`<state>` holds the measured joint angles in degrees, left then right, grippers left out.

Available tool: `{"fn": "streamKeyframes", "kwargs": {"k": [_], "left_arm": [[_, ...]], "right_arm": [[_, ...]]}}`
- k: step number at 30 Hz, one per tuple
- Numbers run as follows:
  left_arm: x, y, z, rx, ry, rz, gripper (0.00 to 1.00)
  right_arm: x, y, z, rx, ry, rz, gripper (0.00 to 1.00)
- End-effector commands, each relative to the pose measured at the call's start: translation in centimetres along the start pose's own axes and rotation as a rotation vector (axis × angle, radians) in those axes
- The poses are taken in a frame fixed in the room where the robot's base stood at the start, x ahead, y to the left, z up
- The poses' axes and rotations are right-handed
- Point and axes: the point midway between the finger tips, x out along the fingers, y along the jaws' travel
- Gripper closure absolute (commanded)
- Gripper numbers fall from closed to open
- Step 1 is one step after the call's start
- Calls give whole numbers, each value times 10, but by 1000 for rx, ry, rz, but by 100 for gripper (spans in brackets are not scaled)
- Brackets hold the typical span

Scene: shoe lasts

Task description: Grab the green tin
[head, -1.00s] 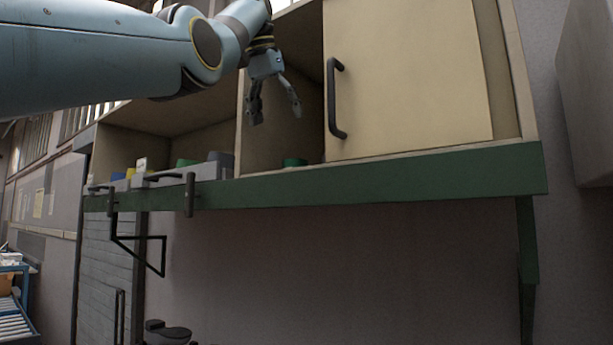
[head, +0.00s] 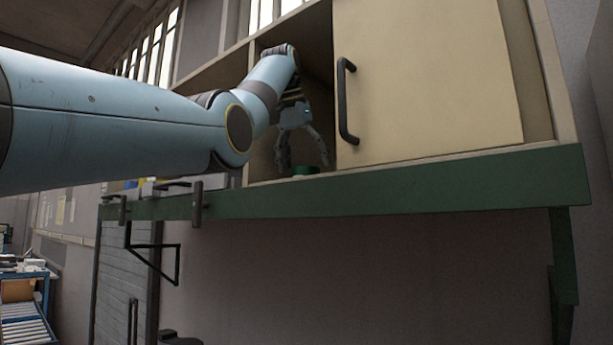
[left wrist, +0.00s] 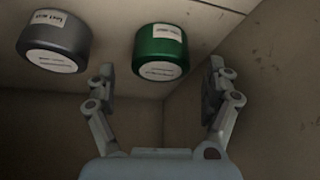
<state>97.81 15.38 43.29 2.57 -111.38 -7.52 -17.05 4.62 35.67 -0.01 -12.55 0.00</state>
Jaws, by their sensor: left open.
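The green tin (head: 305,170) stands on the floor of the open shelf compartment, just left of the cabinet door. In the left wrist view the green tin (left wrist: 160,52) has white labels and lies ahead, between the lines of the two fingers. My left gripper (head: 305,165) reaches into the compartment with its fingers pointing down, spread on either side of the tin. In the left wrist view the left gripper (left wrist: 163,82) is open and empty; whether a finger touches the tin I cannot tell. My right gripper is not in view.
A grey tin (left wrist: 55,42) stands left of the green one in the left wrist view. A cream door (head: 430,85) with a black handle (head: 345,102) closes the bay to the right. A green ledge (head: 400,188) runs along the front. Compartment walls are close.

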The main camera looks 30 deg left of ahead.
Motion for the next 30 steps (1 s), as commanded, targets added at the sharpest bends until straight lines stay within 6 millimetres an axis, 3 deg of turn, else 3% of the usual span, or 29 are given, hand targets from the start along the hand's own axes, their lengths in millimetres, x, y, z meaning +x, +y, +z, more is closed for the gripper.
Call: {"fn": "streamKeyframes", "kwargs": {"k": [5, 12, 27, 30], "left_arm": [[19, 0, 0, -1, 0, 0, 15], [22, 0, 0, -1, 2, 0, 15], [22, 0, 0, -1, 1, 0, 78], [22, 0, 0, -1, 2, 0, 79]], "right_arm": [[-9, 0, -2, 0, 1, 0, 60], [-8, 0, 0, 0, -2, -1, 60], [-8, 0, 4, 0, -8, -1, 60], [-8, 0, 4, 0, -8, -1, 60]]}}
